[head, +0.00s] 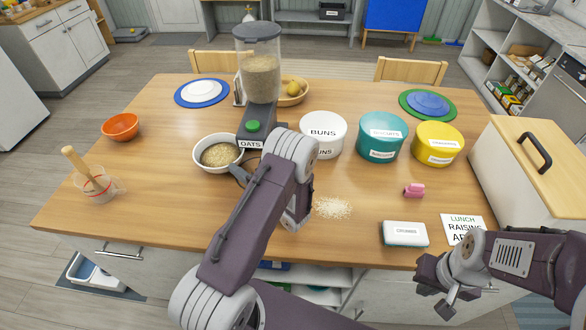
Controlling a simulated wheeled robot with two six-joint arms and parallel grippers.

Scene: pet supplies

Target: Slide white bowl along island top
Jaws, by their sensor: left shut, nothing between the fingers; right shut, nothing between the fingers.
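The white bowl (203,168) stands upright on the wooden island top (165,205), left of centre, with oats or grain inside. My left arm reaches over the island from the front. My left gripper (240,175) is shut and low at the bowl's front right side, partly hidden behind my own arm. I cannot tell whether it touches the bowl. My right gripper (447,301) is shut and empty, in front of the island's front edge at the right.
The oats dispenser (262,75) stands close behind the bowl's right side. An orange bowl (121,127) and a jug (97,187) stand at the left. The white buns tub (323,140), teal tub (381,145) and yellow tub (437,150) stand right. Spilled grains (332,208) lie front centre.

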